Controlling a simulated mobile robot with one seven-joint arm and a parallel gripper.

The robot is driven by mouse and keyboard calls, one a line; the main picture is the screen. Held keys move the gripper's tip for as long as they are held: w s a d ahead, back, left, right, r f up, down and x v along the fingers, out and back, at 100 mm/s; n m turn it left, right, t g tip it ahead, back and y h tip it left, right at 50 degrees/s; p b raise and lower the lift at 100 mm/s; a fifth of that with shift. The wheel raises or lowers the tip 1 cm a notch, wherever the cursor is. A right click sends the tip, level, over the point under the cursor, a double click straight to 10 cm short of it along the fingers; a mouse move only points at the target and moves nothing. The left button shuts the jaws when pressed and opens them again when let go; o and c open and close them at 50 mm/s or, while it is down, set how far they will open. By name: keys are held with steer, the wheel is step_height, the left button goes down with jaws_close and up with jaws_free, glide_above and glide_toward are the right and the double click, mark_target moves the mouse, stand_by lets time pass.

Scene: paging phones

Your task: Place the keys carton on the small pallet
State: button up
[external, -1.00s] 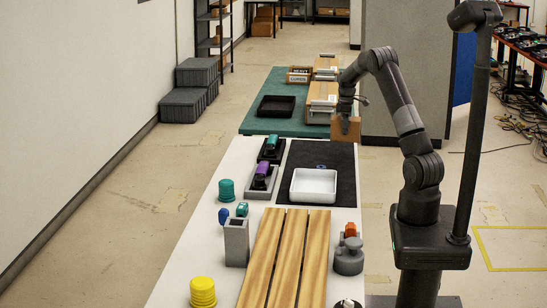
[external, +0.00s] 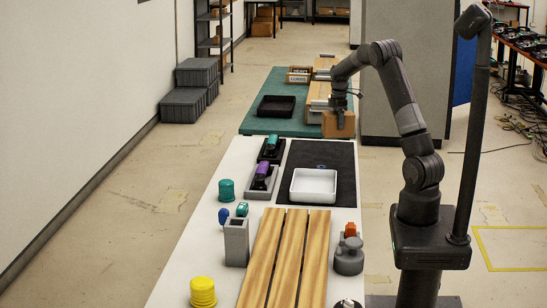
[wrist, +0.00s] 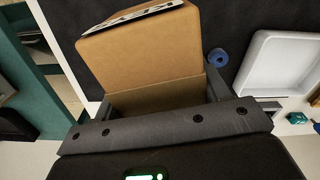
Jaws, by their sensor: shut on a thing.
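My gripper (external: 339,110) is shut on a brown carton (external: 338,125), held at the right side of the far green-topped area. A slatted wooden pallet (external: 286,255) lies on the near white table, well away from the carton. I cannot tell whether another pallet is under the far cartons.
A white tray (external: 314,184) sits on a black mat (external: 345,165). A black tray (external: 276,106) and labelled cartons (external: 299,75) stand on the green surface (external: 255,125). Grey holders (external: 236,245), a grey knobbed weight (external: 349,258) and yellow discs (external: 203,292) flank the pallet.

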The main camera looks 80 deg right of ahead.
steer(key=w+a+r+n, duration=0.1)
steer(key=w+a+n, duration=0.4)
steer(key=a, duration=0.7)
steer(key=w+a+n, duration=0.4)
steer(key=w+a, duration=0.4)
steer(key=a, duration=0.3)
steer(key=w+a+r+n, duration=0.1)
steer(key=w+a+n, duration=0.4)
steer(key=a, duration=0.7)
steer(key=s+a+n, duration=0.3)
steer(key=a+n, duration=0.2)
steer(key=a, duration=1)
steer(key=s+a+n, duration=0.3)
steer(key=a+n, duration=0.2)
steer(key=a, duration=0.9)
steer(key=shift+w+a+f, duration=0.15)
steer(key=shift+a+f, duration=1.6)
steer(key=shift+a, duration=0.2)
steer(key=shift+w+a+f, duration=0.15)
steer(key=shift+a+f, duration=1.6)
steer(key=shift+a, duration=0.25)
steer(key=shift+w+a+f, duration=0.15)
steer(key=shift+a+f, duration=1.6)
steer(key=shift+a, duration=0.2)
steer(key=shift+f, duration=0.1)
steer(key=o, duration=1.2)
steer(key=shift+c, duration=0.2)
